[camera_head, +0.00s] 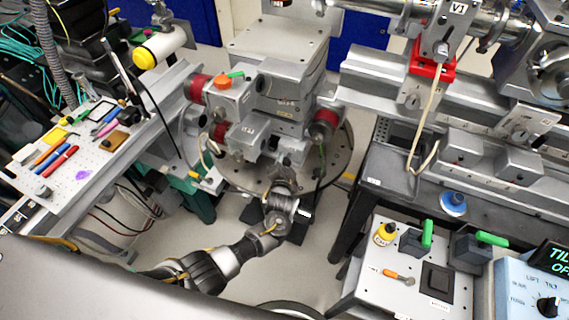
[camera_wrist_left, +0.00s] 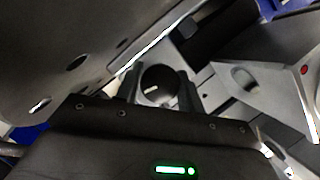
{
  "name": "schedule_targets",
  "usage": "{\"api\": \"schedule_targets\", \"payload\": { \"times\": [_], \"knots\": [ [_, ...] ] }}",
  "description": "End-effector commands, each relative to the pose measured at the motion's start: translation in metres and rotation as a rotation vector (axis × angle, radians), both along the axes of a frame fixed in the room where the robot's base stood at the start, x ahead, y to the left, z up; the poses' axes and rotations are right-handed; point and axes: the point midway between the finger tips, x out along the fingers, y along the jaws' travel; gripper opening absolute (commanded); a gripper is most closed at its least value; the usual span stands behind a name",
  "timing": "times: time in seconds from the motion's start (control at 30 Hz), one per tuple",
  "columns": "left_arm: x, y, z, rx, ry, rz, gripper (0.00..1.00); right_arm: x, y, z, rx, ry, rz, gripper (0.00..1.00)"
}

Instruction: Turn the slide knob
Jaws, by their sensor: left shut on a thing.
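My left arm reaches up from the bottom of the head view to the front of the grey stage stack (camera_head: 268,95). My left gripper (camera_head: 284,178) is at the low front of this stack, and the slide knob is hidden there. In the left wrist view a round dark knob (camera_wrist_left: 157,84) with a small pale mark sits between the two dark fingers of my left gripper (camera_wrist_left: 158,92). The fingers are shut on it from both sides. My right gripper is in neither view.
A perforated board (camera_head: 100,140) with coloured pens and small tools lies at the left. A white panel (camera_head: 398,290) with green-handled levers stands at the lower right, beside a blue control box (camera_head: 525,290). A grey rail (camera_head: 480,120) runs at the right. Cables hang near the stack.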

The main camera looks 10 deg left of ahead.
Motion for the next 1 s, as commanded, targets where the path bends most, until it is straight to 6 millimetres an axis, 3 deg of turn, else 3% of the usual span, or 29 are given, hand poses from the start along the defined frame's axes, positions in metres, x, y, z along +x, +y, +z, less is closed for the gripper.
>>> {"api": "schedule_targets", "payload": {
  "times": [0.4, 0.97, 1.0],
  "knots": [
    [0.0007, -0.0015, 0.0009, 0.183, -0.039, -0.002, 0.15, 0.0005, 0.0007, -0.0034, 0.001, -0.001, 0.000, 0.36],
    [0.0006, -0.0019, 0.0008, 0.210, -0.044, -0.004, 0.15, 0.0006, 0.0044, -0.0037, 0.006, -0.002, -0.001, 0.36],
    [0.0006, -0.0019, 0.0008, 0.209, -0.044, -0.004, 0.42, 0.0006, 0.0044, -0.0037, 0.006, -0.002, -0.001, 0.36]
  ]
}}
